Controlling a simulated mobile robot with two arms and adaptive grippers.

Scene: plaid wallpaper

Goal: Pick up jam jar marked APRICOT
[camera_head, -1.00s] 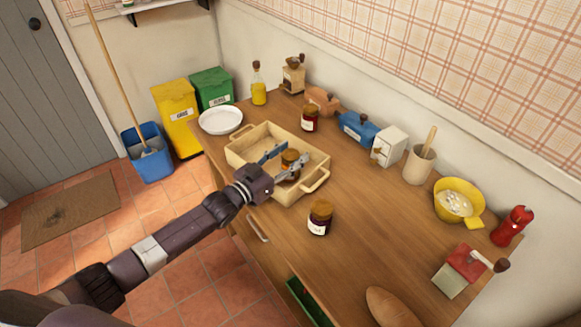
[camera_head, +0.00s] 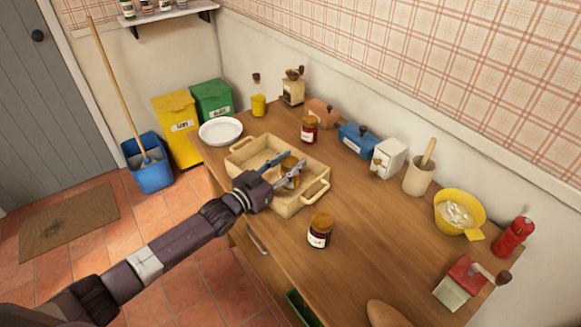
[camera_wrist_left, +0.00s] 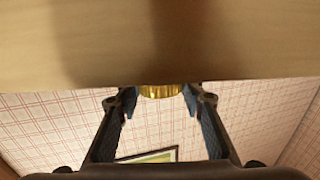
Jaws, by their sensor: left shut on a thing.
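My left gripper (camera_head: 292,164) is shut on a jam jar (camera_head: 290,173) with a brown-gold lid. The jar is inside the pale wooden tray (camera_head: 244,148); I cannot tell whether it touches the tray's floor. Its label is not readable. In the left wrist view, its gold lid (camera_wrist_left: 161,91) shows between the two fingers. A second jar (camera_head: 319,231) with a dark body and white label stands on the counter in front of the tray. A third jar (camera_head: 309,129), reddish, stands behind the tray. Their labels are too small to read. My right gripper is not in view.
A white plate (camera_head: 220,131) lies left of the tray. An oil bottle (camera_head: 258,102), a blue box (camera_head: 357,139), a utensil crock (camera_head: 418,176) and a yellow bowl (camera_head: 455,214) line the back.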

